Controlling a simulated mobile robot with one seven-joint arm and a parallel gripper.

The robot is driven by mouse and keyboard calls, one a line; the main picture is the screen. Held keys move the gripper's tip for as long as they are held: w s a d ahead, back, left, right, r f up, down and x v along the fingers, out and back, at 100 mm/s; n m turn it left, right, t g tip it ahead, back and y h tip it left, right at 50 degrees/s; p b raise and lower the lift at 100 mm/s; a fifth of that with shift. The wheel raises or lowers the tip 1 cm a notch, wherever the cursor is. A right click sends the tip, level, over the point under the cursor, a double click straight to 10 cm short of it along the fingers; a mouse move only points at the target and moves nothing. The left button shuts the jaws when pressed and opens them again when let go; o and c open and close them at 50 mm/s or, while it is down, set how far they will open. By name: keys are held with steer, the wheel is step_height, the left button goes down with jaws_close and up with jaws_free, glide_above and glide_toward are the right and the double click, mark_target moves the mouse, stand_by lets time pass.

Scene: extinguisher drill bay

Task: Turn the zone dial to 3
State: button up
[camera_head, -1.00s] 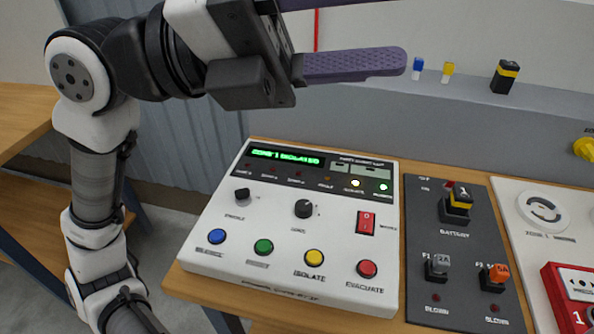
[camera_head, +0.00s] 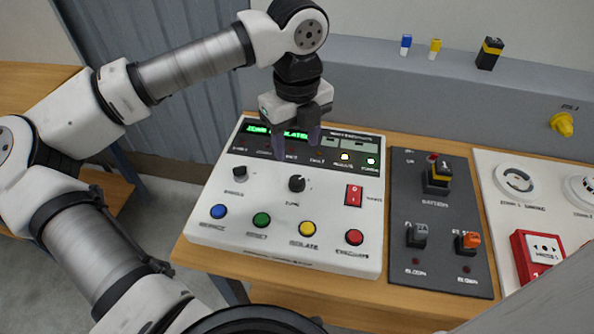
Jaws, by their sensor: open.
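The zone dial (camera_head: 297,184) is a black round knob in the middle of the white control panel (camera_head: 212,190). A white mark shows on the dial, but its number is too small to read. My gripper (camera_head: 297,148) points down over the panel, with its purple fingers open and empty. In the picture the fingertips lie just above the dial and overlap the display strip (camera_head: 257,141). They look apart from the dial; their height over it is hard to tell. The green display text is partly hidden by my gripper; "ISOLATED" is partly readable.
A second black knob (camera_head: 240,172) sits left of the dial, and a red rocker switch (camera_head: 354,195) sits right. Several coloured buttons line the panel front, including a yellow one (camera_head: 307,229). A dark battery and fuse board (camera_head: 440,270) stands to the right.

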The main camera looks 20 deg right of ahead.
mark_target(297, 180)
step_height(297, 180, down, 10)
steer(key=shift+f+p, duration=0.15)
steer(key=shift+p, duration=1)
steer(key=c, duration=1)
